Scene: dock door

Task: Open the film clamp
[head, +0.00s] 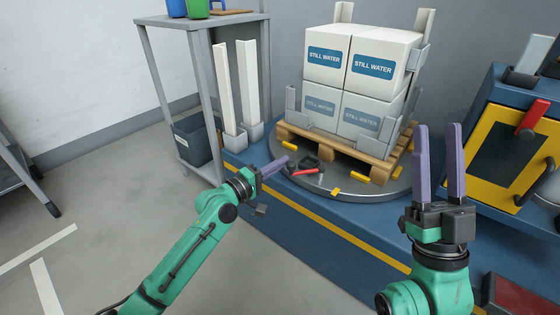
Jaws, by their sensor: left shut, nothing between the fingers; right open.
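A small dark clamp with a red lever (304,171) sits on the front-left part of the grey round turntable (372,188), in front of the pallet; it looks like the film clamp. Whether it is open or shut is too small to tell. My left gripper (284,161) is shut and empty, its purple fingertips just left of the clamp, apparently close to it; contact cannot be told. My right gripper (439,130) is open and empty, its fingers pointing up in the picture, right of the pallet.
White cartons marked STILL WATER (375,58) stand stacked on a wooden pallet (330,145) between grey corner pieces. A blue cabinet with a yellow-framed door and red handle (530,119) is at right. A grey shelf rack (165,90) stands at left. The floor at left is open.

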